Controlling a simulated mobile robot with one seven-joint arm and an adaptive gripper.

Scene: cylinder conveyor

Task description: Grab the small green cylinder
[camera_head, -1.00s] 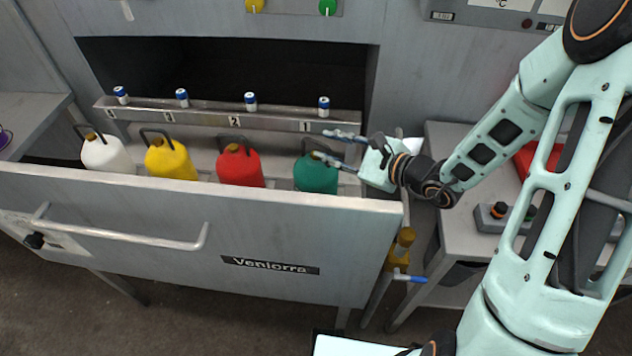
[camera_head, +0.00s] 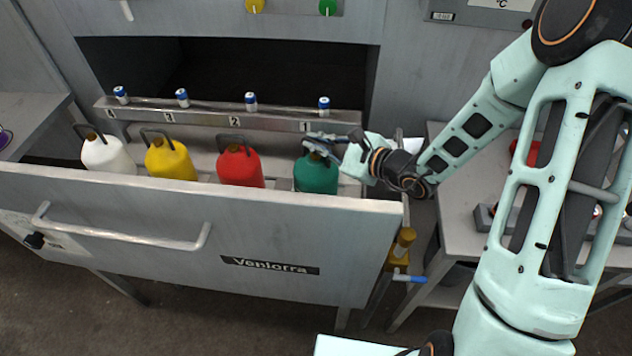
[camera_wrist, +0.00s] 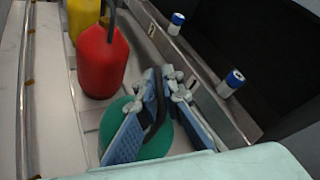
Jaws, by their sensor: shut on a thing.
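The small green cylinder (camera_head: 316,176) stands upright in the drawer, at the right end of a row of cylinders. It has a dark handle on top. My gripper (camera_head: 318,143) is at its top, reaching in from the right. In the wrist view the two blue-padded fingers (camera_wrist: 143,110) are shut on the dark handle above the green body (camera_wrist: 156,146). The fingers and handle hide part of the cylinder's top. The drawer's front panel hides its base in the head view.
Red (camera_head: 240,168), yellow (camera_head: 170,160) and white (camera_head: 108,154) cylinders stand to the left in the drawer. A numbered metal rail (camera_head: 215,113) with several blue-and-white caps runs behind. The drawer front (camera_head: 150,215) rises in front. A side table (camera_head: 460,180) stands right.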

